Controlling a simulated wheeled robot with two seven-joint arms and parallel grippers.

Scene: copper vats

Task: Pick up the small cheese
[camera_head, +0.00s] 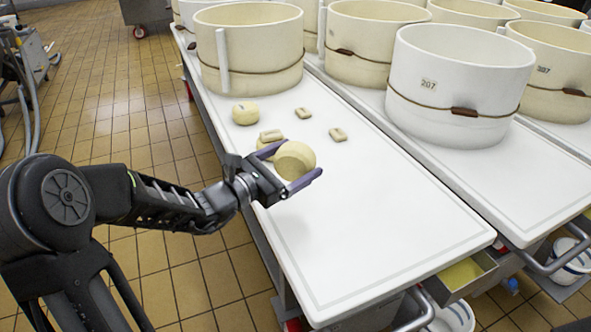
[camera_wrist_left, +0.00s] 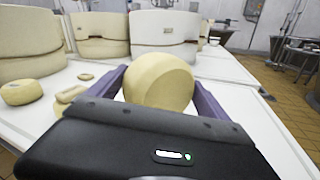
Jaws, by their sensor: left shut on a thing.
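My left gripper (camera_head: 291,166) is shut on a round pale yellow cheese (camera_head: 296,157), with one purple finger on each side of it. The cheese is tilted and appears to be held above the white table (camera_head: 345,250), near its left edge. The held cheese also shows in the left wrist view (camera_wrist_left: 160,84), between the two fingers. Another round yellow cheese (camera_head: 246,113) rests on the table farther back, and it also shows in the left wrist view (camera_wrist_left: 22,91). My right gripper is not in view.
Small pale blocks (camera_head: 303,113) lie on the table behind the held cheese. A cream vat (camera_head: 248,50) stands at the table's far end. A white vat marked 207 (camera_head: 455,85) stands on the neighbouring table to the right. The table's near part is clear.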

